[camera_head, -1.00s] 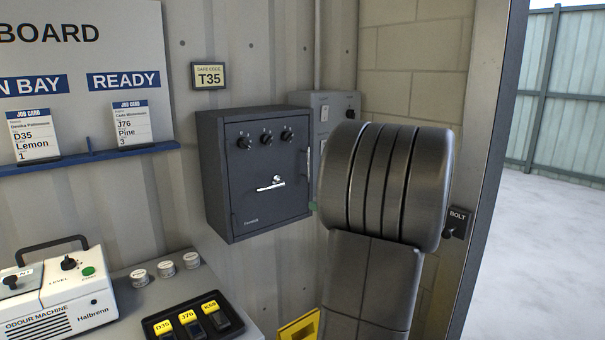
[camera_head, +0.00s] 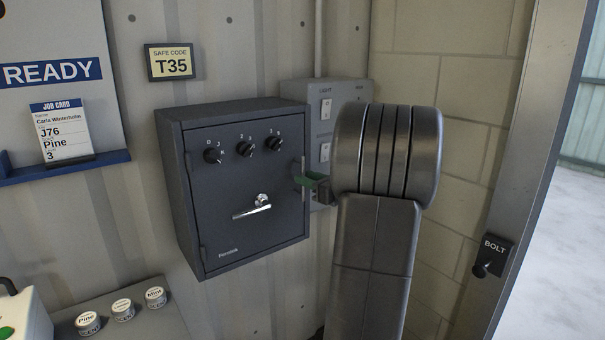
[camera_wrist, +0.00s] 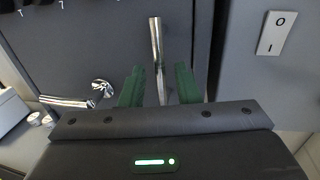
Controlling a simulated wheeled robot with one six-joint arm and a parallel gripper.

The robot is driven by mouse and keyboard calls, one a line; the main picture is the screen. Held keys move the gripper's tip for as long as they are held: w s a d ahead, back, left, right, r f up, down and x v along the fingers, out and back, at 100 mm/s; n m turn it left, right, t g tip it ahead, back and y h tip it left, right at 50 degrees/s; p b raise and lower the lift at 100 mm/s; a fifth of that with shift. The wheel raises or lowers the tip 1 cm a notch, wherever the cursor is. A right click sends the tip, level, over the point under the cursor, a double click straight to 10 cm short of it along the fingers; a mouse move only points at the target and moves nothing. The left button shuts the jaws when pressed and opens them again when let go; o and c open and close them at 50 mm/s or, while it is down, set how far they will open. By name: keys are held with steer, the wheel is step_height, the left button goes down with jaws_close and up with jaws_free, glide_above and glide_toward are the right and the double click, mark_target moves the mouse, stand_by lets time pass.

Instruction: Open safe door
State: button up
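The dark grey safe (camera_head: 240,190) hangs on the corrugated wall with its door (camera_head: 215,185) shut. Three black dials (camera_head: 245,147) run along the door's top; I cannot tell their exact settings. A chrome lever (camera_head: 252,209) sits below them, its free end pointing left and slightly down. A vertical chrome pull bar (camera_wrist: 157,55) stands at the door's right edge. My gripper (camera_wrist: 160,86) is open, with one green finger on each side of the bar and gaps between.
A sign (camera_head: 170,62) above the safe reads "SAFE CODE T35". A grey switch panel (camera_head: 325,100) is right of the safe, close behind my arm. A door frame with a bolt (camera_head: 490,257) is at the right. Small tins (camera_head: 122,309) stand on the counter at lower left.

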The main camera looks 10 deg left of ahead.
steer(key=shift+x, duration=1.25)
jaws_close()
